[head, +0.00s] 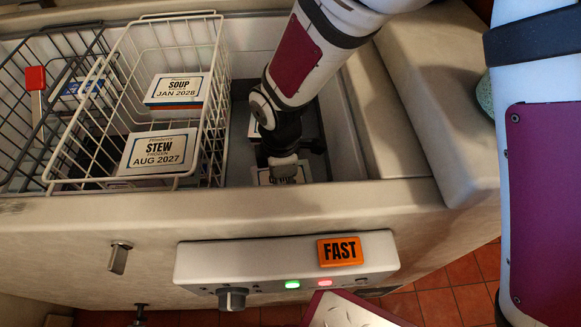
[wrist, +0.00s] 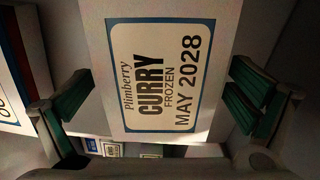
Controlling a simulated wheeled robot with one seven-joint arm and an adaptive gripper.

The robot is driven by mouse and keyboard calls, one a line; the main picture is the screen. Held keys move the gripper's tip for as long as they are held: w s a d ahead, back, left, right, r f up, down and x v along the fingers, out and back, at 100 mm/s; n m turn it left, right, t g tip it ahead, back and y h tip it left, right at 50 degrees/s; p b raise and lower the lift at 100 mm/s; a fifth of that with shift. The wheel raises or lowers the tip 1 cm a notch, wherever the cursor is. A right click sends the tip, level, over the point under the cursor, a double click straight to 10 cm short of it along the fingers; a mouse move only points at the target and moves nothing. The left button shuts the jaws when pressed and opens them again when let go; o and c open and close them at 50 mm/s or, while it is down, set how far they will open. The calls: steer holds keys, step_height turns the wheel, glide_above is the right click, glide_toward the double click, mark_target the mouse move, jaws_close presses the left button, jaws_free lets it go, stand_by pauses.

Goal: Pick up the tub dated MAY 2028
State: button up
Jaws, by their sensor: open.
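The tub dated MAY 2028 (wrist: 165,75) is a Plimberry frozen curry tub with a white, blue-bordered label on its lid. It fills the middle of the wrist view. In the head view my gripper (head: 287,168) reaches down into the chest freezer, right of the baskets. A partly covered label (head: 262,177) shows beneath it there; its date cannot be read.
A white wire basket (head: 215,110) holds a SOUP JAN 2028 tub (head: 178,90) and a STEW AUG 2027 tub (head: 158,152). A dark wire basket (head: 20,75) stands left of it. The freezer's front rim (head: 330,205) runs close in front of my gripper.

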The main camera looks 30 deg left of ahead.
steer(key=shift+c, duration=0.6)
steer(key=shift+r, duration=0.1)
steer(key=c, duration=1.5)
